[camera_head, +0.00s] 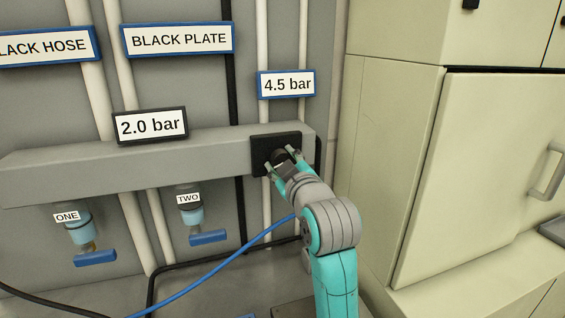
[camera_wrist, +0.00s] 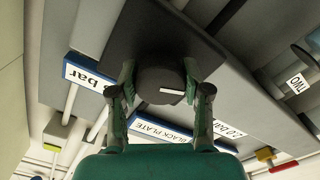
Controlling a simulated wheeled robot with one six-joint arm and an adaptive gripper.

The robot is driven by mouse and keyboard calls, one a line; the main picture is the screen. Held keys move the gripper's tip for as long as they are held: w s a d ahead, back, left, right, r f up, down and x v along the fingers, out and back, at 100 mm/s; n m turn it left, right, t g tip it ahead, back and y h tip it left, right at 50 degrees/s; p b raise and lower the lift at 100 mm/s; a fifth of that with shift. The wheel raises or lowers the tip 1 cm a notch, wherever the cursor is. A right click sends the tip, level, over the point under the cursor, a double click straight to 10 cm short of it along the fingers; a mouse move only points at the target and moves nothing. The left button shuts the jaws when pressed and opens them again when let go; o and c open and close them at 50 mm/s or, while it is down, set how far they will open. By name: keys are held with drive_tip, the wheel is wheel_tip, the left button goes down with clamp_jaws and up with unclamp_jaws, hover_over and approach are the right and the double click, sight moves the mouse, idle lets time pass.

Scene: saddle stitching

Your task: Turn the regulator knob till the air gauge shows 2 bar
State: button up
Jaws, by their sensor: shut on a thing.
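The regulator knob (camera_head: 279,155) is dark and round, on a black square plate (camera_head: 262,141) at the right end of the grey rail. My gripper (camera_head: 284,160) is shut on the knob, one finger on each side. In the wrist view the knob (camera_wrist: 153,78) sits between the fingertips of my gripper (camera_wrist: 159,82), and a white mark line on its face lies nearly level. A black-framed display (camera_head: 150,125) on the rail reads 2.0 bar. A blue-framed sign (camera_head: 287,84) above the knob reads 4.5 bar.
Below the rail hang two units labelled ONE (camera_head: 78,230) and TWO (camera_head: 190,212), each with a blue handle. A blue hose (camera_head: 220,265) runs behind my arm. A cream cabinet (camera_head: 480,170) stands close on the right. Pipes run up the wall behind.

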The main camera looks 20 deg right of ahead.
drive_tip(key=shift+n, duration=0.5)
drive_tip(key=o, duration=1.2)
drive_tip(key=shift+c, duration=0.2)
drive_tip(key=s, duration=0.7)
drive_tip(key=shift+s, duration=0.25)
drive_tip(key=shift+f, duration=0.1)
